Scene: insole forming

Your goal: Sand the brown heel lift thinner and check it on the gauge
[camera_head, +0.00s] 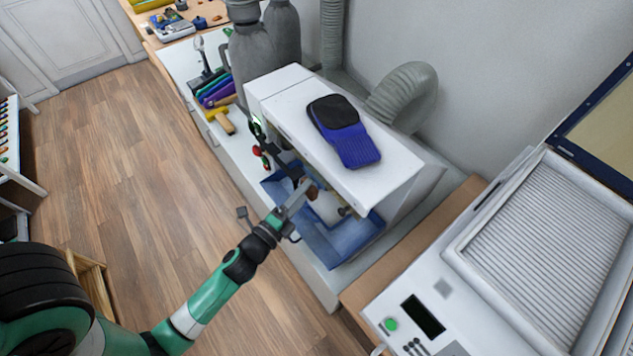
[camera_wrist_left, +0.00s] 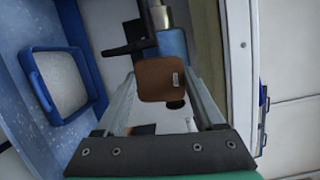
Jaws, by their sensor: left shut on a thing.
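The brown heel lift (camera_wrist_left: 160,80) is a small rounded block with a pale label, held between the fingers of my left gripper (camera_wrist_left: 158,85). In the head view my left gripper (camera_head: 301,192) reaches under the hood of the white sanding machine (camera_head: 335,120), above its blue tray (camera_head: 330,245). A small brown patch of the lift (camera_head: 312,193) shows at the fingertips there. In the left wrist view a blue cylinder (camera_wrist_left: 172,44) stands just beyond the lift; I cannot tell whether they touch. I cannot make out the gauge. My right gripper is not in view.
A black and blue item (camera_head: 343,130) lies on the machine's top. A grey hose (camera_head: 405,95) runs behind it. A yellow-headed tool (camera_head: 221,118) and several coloured items lie on the white bench to the left. A ribbed panel unit (camera_head: 550,240) stands at the right.

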